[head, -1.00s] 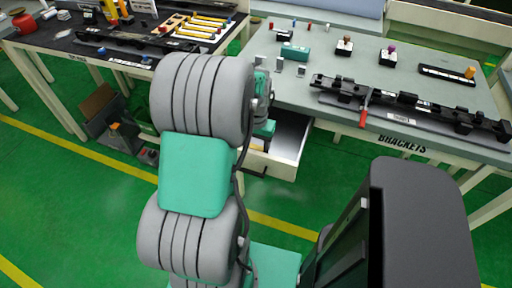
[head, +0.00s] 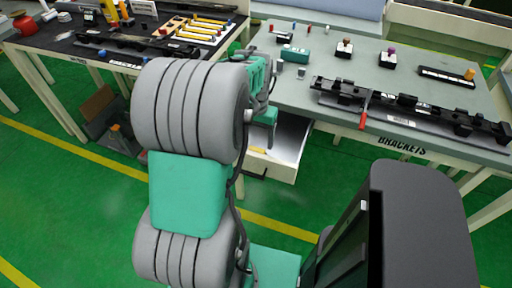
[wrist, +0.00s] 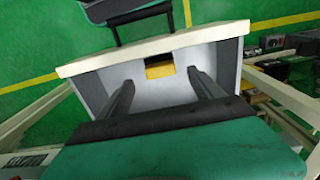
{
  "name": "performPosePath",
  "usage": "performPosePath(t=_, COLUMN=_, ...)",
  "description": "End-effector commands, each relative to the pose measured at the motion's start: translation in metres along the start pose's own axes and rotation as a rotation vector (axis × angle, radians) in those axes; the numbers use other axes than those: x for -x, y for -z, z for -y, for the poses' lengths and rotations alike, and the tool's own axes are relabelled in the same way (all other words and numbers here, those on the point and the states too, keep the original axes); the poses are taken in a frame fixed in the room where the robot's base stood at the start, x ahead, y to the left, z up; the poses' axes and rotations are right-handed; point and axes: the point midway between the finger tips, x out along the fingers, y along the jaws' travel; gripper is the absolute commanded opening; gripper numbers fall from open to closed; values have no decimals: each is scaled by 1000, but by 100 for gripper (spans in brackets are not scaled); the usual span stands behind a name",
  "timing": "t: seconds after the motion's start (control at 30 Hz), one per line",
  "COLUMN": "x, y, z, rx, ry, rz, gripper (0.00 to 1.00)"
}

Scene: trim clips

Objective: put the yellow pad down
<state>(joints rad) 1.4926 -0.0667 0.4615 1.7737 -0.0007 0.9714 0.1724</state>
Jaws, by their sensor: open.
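The yellow pad (wrist: 160,71) lies on the floor of an open drawer, close to its front wall, in the wrist view. In the head view only a small yellow part of it (head: 257,149) shows in the drawer beside my arm. My gripper (wrist: 160,79) is open, with its two dark fingers apart and nothing between them. The fingers point into the drawer (wrist: 150,54), one to each side of the pad in the picture, and appear to be above it. In the head view my arm hides much of the gripper and the drawer's left part.
The drawer (head: 273,168) hangs under the grey bench marked BRACKETS (head: 430,150). On that bench are a long black bracket (head: 408,108), a teal block (head: 295,54) and small clips. A dark bench (head: 70,38) with yellow-handled tools stands left.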

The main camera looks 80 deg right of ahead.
Motion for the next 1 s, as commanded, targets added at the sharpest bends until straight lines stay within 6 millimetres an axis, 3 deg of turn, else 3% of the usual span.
performPosePath(t=0.03, x=15, y=1, z=0, rx=0, ry=1, rz=-5, gripper=76)
performPosePath(t=0.2, x=48, y=0, z=0, rx=0, ry=0, rz=-1, gripper=76)
performPosePath(t=0.4, x=60, y=-1, z=2, rx=5, ry=0, rz=1, gripper=76)
performPosePath(t=0.47, x=62, y=-5, z=12, rx=34, ry=1, rz=-3, gripper=76)
performPosePath(t=0.57, x=66, y=-26, z=55, rx=163, ry=6, rz=-20, gripper=76)
performPosePath(t=0.67, x=73, y=-75, z=120, rx=389, ry=19, rz=-49, gripper=76)
performPosePath(t=0.7, x=75, y=-101, z=145, rx=494, ry=27, rz=-63, gripper=76)
performPosePath(t=0.77, x=77, y=-145, z=177, rx=656, ry=40, rz=-81, gripper=76)
performPosePath(t=0.8, x=78, y=-177, z=195, rx=766, ry=52, rz=-94, gripper=76)
performPosePath(t=0.87, x=78, y=-227, z=214, rx=935, ry=71, rz=-112, gripper=76)
performPosePath(t=0.9, x=78, y=-261, z=223, rx=1049, ry=87, rz=-124, gripper=76)
performPosePath(t=1.0, x=75, y=-340, z=228, rx=1317, ry=130, rz=-148, gripper=76)
